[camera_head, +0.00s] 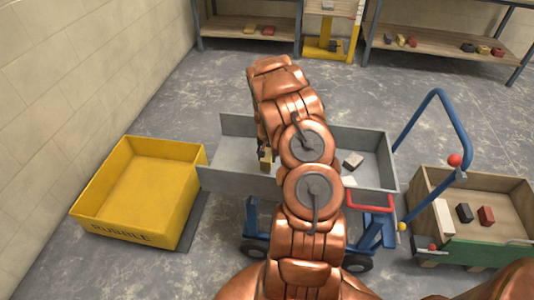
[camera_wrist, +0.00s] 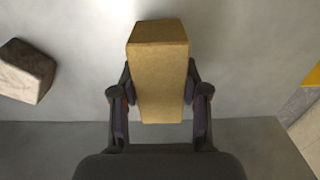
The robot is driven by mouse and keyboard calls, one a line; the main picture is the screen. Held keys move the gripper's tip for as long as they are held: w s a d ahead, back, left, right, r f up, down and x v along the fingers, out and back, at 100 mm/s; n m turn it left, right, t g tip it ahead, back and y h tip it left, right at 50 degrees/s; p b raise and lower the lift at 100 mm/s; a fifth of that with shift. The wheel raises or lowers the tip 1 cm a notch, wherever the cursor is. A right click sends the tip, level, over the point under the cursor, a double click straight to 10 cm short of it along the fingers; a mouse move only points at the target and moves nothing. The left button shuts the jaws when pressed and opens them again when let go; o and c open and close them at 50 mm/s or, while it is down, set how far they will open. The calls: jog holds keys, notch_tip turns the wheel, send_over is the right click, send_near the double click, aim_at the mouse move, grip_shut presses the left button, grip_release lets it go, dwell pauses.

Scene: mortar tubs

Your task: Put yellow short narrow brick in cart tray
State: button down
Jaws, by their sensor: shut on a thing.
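The yellow short narrow brick (camera_wrist: 158,72) is between the fingers of my gripper (camera_wrist: 160,108) in the wrist view, and the gripper is shut on it. In the head view the brick (camera_head: 265,157) shows small at the left of my arm, over the left part of the grey cart tray (camera_head: 240,183). The tray's grey floor lies behind the brick in the wrist view. I cannot tell whether the brick touches the floor. My arm hides the middle of the tray.
A grey-brown block (camera_wrist: 27,70) and a pale block lie in the tray. A yellow rubble tub (camera_head: 150,180) stands left of the cart. A wooden crate (camera_head: 500,195) with several blocks and a blue handle (camera_head: 438,95) are at the right. Shelves stand at the back.

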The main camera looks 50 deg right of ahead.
jog(key=shift+f, duration=0.3)
jog(key=shift+f, duration=0.5)
dwell(0.4)
jog(key=shift+c, duration=2.4)
grip_release()
jog(key=shift+r, duration=0.15)
